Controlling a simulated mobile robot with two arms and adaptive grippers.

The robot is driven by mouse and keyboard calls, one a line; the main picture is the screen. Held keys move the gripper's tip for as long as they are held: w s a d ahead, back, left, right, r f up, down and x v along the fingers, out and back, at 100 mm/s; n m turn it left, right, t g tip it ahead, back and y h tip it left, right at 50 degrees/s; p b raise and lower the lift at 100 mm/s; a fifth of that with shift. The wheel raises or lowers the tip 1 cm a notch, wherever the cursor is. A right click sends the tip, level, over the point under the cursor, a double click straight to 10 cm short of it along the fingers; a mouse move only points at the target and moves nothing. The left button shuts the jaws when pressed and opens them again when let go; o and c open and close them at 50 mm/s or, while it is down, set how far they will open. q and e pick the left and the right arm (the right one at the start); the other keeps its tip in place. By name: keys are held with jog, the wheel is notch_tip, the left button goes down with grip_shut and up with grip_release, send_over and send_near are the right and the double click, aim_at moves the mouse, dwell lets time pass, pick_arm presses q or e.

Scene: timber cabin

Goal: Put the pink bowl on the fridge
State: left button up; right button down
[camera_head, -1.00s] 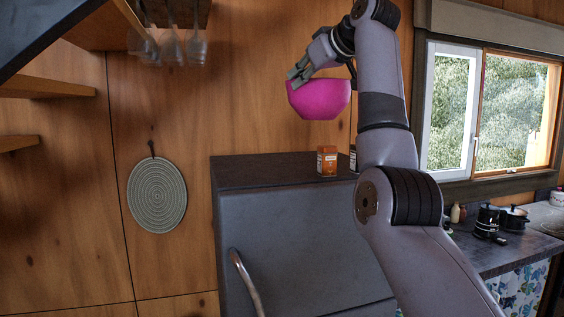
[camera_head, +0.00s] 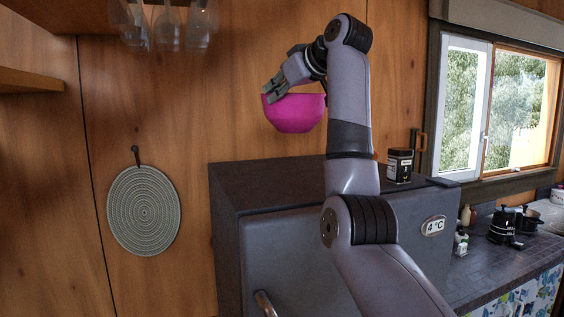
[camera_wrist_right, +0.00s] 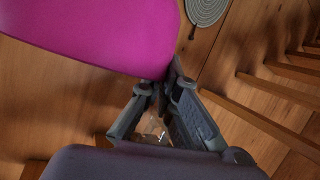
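The pink bowl (camera_head: 296,113) is in the air above the fridge top in the head view, roughly upright. My right gripper (camera_head: 272,92) is shut on the bowl's left rim. The right wrist view shows the bowl (camera_wrist_right: 110,32) large at the top left, with its rim between the fingertips of the gripper (camera_wrist_right: 168,82). The grey fridge (camera_head: 285,258) stands below the bowl, its dark flat top (camera_head: 270,178) partly hidden by my right arm. My left gripper is not in view.
A dark jar (camera_head: 399,166) stands on the fridge top, right of my arm. Glasses (camera_head: 168,28) hang at the upper left. A round woven mat (camera_head: 144,210) hangs on the wall. Pots (camera_head: 503,226) stand on the counter at right. The left part of the fridge top is clear.

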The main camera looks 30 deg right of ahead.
jog(key=f, duration=0.5)
jog(key=w+f+p, duration=0.1)
jog(key=f, duration=0.4)
jog(key=f+p, duration=0.1)
jog(key=f, duration=0.4)
jog(key=shift+w+f, duration=0.15)
jog(key=shift+f, duration=0.25)
jog(key=c, duration=2.1)
grip_release()
jog(key=shift+o, duration=1.3)
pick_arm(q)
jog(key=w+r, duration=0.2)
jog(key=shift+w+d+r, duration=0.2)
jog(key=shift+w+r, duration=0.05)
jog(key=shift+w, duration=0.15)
pick_arm(e)
jog(key=shift+o, duration=0.2)
pick_arm(q)
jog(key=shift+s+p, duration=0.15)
jog(key=shift+p, duration=0.15)
pick_arm(e)
jog(key=shift+r, duration=0.1)
